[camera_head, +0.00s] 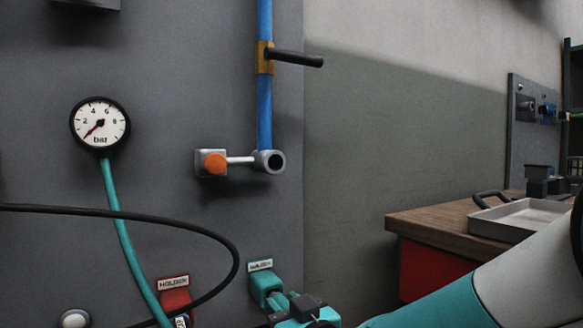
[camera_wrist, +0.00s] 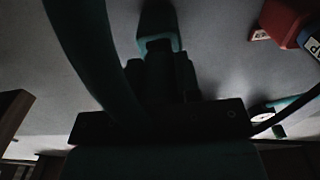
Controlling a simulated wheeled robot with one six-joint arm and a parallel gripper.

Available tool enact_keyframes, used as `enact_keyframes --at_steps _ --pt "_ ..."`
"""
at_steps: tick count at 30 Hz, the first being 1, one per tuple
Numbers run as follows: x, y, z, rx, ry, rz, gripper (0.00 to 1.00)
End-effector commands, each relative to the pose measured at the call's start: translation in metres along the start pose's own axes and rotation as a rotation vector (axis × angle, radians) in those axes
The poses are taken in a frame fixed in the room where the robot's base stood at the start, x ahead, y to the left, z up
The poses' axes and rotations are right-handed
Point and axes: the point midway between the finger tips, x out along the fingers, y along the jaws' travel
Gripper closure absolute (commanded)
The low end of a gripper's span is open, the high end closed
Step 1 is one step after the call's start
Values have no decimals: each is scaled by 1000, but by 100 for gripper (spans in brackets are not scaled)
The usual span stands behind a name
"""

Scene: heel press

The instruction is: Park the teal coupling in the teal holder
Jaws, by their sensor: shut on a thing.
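The teal holder (camera_head: 264,284) is on the grey panel at the lower middle of the head view, under a small white label. My gripper (camera_head: 302,306) is just to its lower right, close to it. My gripper is shut on the teal coupling (camera_head: 275,298), which is mostly hidden by the fingers and points at the holder. In the wrist view the dark fingers (camera_wrist: 160,72) are lined up with the holder (camera_wrist: 157,18), with the coupling's end (camera_wrist: 159,45) at its mouth. I cannot tell how far it sits inside.
A red holder (camera_head: 174,298) is left of the teal one. A black hose (camera_head: 225,245) loops near both. A teal hose (camera_head: 118,215) hangs from the gauge (camera_head: 100,127). A thick teal hose (camera_wrist: 88,50) crosses the wrist view. A workbench (camera_head: 430,222) with a tray stands right.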

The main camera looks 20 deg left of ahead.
Motion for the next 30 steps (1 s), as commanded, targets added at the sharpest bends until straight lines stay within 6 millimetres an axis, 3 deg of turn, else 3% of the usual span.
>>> enact_keyframes --at_steps 16,17,21,30 --pt "11 0 0 0 2 0 100" --pt "12 0 0 0 1 0 67" --pt "11 0 0 0 1 0 39" --pt "9 0 0 0 0 0 39"
